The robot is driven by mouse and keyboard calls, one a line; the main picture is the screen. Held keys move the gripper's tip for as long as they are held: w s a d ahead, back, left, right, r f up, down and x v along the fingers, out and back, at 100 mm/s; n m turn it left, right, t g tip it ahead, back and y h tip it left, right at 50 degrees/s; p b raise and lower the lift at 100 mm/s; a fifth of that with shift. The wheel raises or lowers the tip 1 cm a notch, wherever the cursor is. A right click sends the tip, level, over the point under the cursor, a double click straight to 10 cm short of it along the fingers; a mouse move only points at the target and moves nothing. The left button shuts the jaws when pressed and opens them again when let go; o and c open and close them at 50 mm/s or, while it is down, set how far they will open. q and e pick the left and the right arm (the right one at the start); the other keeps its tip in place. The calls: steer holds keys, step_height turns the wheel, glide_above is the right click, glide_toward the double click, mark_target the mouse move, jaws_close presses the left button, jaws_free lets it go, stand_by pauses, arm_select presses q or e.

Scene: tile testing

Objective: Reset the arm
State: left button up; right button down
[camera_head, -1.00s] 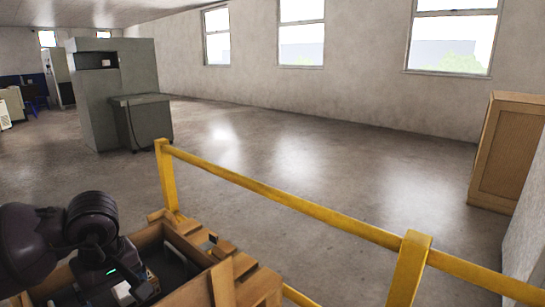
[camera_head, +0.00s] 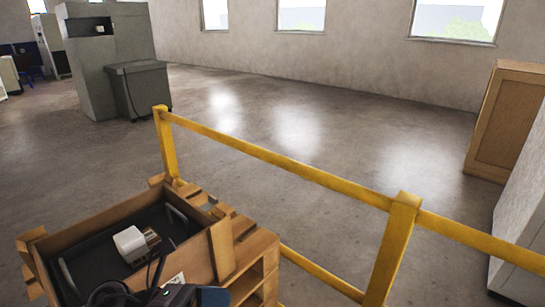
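Neither of my grippers can be made out in the head view. A wooden crate (camera_head: 88,222) with a dark inside stands at the lower left. A white block-like part (camera_head: 130,243) with a ribbed metal end lies in it. Dark cable-like shapes and a dark blue-black piece (camera_head: 190,296) show at the bottom edge, cut off by the frame. I cannot tell whether that piece is part of my arm or a separate object.
A yellow railing (camera_head: 290,166) runs behind the crate and down to the right. Beyond it the concrete floor (camera_head: 300,130) is open. A grey machine (camera_head: 95,62) stands at the back left, and a wooden cabinet (camera_head: 505,120) stands at the right by a pale wall.

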arm_select(q)
steer(key=w+a+f+n+t+y, duration=0.1)
steer(key=a+f+n+t+y, duration=0.4)
steer(key=n, duration=0.6)
steer(key=a+f+n+t+y, duration=0.25)
steer(key=n+t, duration=0.35)
steer(key=n, duration=0.5)
steer(key=w+a+f+n+t+y, duration=0.1)
steer(key=a+f+n+t+y, duration=0.4)
steer(key=n, duration=0.6)
steer(key=s+a+f+n+g+y, duration=0.5)
steer(key=s+f+n, duration=0.7)
steer(key=n, duration=0.1)
steer(key=shift+s+f, duration=0.3)
steer(key=shift+s, duration=0.05)
arm_select(e)
steer(key=shift+s+d+r, duration=0.1)
arm_select(q)
steer(key=shift+a, duration=0.1)
arm_select(e)
steer(key=shift+w+r, duration=0.2)
steer(key=shift+w, duration=0.25)
arm_select(q)
steer(key=shift+o, duration=0.5)
arm_select(e)
steer(key=shift+w+a, duration=0.15)
steer(key=shift+a, duration=0.1)
